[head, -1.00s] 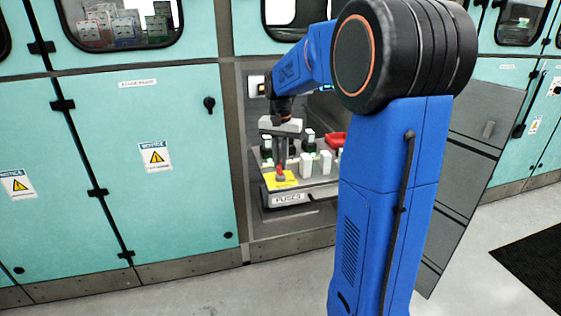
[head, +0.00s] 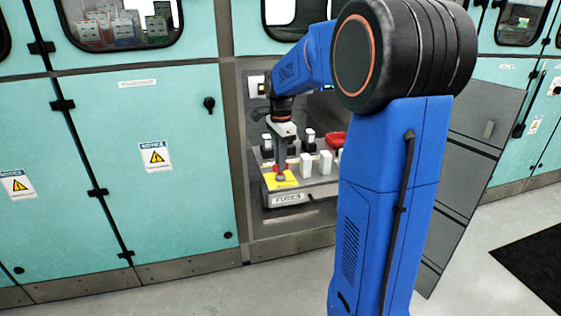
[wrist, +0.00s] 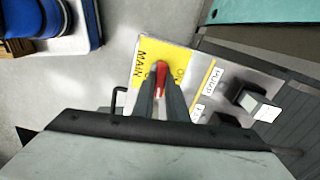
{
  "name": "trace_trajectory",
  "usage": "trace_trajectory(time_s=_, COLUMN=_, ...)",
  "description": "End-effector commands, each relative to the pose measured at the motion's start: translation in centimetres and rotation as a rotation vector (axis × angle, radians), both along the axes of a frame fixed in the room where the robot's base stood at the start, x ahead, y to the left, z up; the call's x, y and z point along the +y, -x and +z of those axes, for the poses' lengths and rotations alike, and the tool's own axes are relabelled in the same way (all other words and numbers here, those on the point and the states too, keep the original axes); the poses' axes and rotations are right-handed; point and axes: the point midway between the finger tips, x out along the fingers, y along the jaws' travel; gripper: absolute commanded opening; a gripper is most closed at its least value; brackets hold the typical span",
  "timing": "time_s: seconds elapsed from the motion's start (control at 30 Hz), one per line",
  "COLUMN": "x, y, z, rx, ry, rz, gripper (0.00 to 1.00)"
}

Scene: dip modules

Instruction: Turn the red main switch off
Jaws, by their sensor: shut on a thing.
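The red main switch (wrist: 161,80) stands on a yellow plate (wrist: 144,54) lettered "MAIN" and "ON" in the wrist view. My gripper (wrist: 160,92) is shut on the red switch handle, one finger on each side of it. The handle's lower part is hidden between the fingers. In the head view my gripper (head: 281,172) reaches down to the yellow plate (head: 287,181) at the left end of the panel. Only a little red shows there beside the fingers.
In the wrist view a black and white switch (wrist: 255,103) is near a "PUMP" label. An open grey door (head: 470,165) hangs at the right.

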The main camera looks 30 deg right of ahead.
Motion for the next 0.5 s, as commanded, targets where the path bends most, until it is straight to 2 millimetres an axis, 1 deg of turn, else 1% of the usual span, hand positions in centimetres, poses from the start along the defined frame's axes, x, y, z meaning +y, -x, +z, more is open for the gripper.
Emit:
trace_trajectory(time_s=0.23, x=0.01, y=-0.01, z=0.01, rx=0.000, ry=0.000, rz=-0.104, gripper=0.00)
trace_trajectory(time_s=0.5, x=0.01, y=-0.01, z=0.01, rx=0.000, ry=0.000, rz=-0.144, gripper=0.00)
